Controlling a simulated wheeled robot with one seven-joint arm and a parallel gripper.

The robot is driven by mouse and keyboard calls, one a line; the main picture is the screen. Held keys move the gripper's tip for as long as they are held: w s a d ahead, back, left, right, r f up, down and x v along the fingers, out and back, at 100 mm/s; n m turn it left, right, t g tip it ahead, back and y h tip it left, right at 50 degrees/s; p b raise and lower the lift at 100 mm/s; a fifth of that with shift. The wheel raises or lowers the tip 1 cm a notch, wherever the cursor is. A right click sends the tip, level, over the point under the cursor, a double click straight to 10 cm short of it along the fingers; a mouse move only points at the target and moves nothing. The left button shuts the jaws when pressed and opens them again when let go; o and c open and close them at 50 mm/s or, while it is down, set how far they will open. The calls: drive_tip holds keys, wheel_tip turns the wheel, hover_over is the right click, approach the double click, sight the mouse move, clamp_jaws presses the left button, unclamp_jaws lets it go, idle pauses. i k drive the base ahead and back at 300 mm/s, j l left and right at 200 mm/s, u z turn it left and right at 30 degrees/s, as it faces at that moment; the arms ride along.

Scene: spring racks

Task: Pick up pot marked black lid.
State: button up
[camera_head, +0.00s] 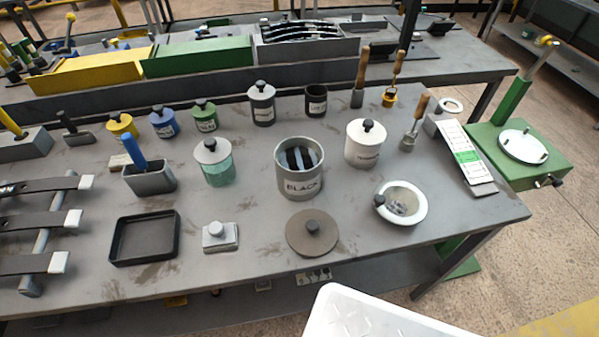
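A grey open pot marked BLACK (300,180) stands upright near the middle of the grey table. Dark strip-like pieces show inside it. A round brown-grey lid (296,240) with a dark knob lies flat on the table in front of the pot, apart from it. My gripper is not in view.
A white lidded pot (363,152) and a white bowl (413,215) stand to the right. A green jar (219,172), a small grey block (220,245) and a black tray (125,240) are to the left. Bare table (265,215) surrounds much of the lid.

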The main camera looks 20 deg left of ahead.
sight(309, 232)
drive_tip(key=k+u, duration=0.15)
drive_tip(key=u, duration=1)
